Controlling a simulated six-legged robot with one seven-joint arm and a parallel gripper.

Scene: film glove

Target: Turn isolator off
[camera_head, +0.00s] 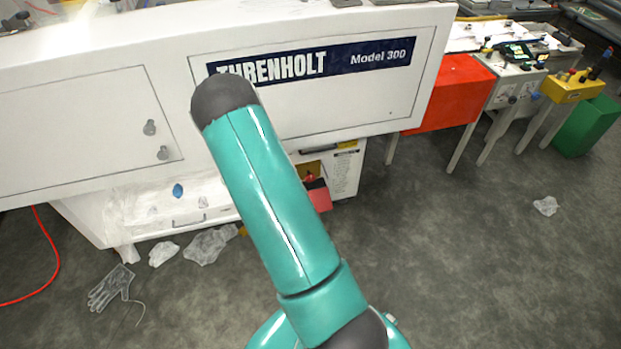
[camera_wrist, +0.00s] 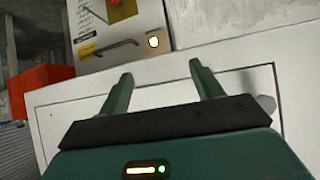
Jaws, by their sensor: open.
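The isolator seems to be the red knob on a yellow plate (camera_head: 311,170), on the white cabinet under the machine marked THRENHOLT Model 300. My arm covers part of it in the head view. In the wrist view a yellowish plate (camera_wrist: 103,14) with a bit of red shows at the top edge, cut off by the frame, so the knob's position cannot be read. My gripper (camera_wrist: 160,72) is open and empty, its two fingers pointing at the white cabinet face, apart from the plate. My gripper is hidden behind my arm in the head view.
A lit round lamp (camera_wrist: 153,42) and a dark handle (camera_wrist: 117,46) sit near the plate. A red box (camera_wrist: 36,88) is at left in the wrist view. Plastic scraps (camera_head: 210,244) and a glove (camera_head: 110,287) lie on the floor. Floor at right is mostly clear.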

